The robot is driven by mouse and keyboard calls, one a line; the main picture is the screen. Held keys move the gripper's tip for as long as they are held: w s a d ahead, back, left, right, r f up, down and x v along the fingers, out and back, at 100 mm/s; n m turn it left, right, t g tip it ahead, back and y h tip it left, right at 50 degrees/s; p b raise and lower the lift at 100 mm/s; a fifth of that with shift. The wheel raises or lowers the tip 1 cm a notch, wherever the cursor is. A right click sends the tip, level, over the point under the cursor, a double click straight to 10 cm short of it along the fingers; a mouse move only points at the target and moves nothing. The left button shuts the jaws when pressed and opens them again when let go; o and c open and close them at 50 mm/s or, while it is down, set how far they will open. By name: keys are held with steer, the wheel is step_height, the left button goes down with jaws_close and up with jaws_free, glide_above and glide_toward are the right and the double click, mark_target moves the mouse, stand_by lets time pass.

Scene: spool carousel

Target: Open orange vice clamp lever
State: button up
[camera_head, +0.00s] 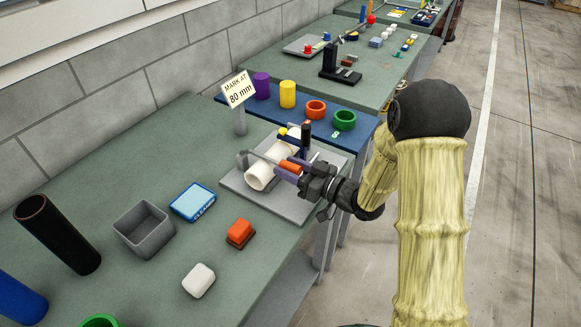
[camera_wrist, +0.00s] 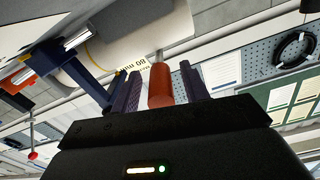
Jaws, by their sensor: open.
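The orange lever (camera_head: 291,167) of the vice clamp is at the right side of the vice on a grey plate (camera_head: 234,182). In the wrist view the orange lever (camera_wrist: 160,86) stands between my two fingers. A white tube (camera_head: 261,174) lies in the vice. My gripper (camera_head: 294,170) is open, with its purple fingers on either side of the orange lever; it also shows in the wrist view (camera_wrist: 160,88). I cannot tell whether either finger touches the lever. Part of the vice is hidden behind my gripper and its fingers.
A sign reading "MARK AT 80 mm" (camera_head: 238,90) stands behind the vice. A blue board (camera_head: 300,110) holds coloured cylinders and rings. A grey open box (camera_head: 143,229), a blue-framed device (camera_head: 193,202), an orange block (camera_head: 240,233) and a white block (camera_head: 198,280) lie on the green table nearer.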

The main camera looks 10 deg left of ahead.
jaws_close()
steer(key=shift+r, duration=0.2)
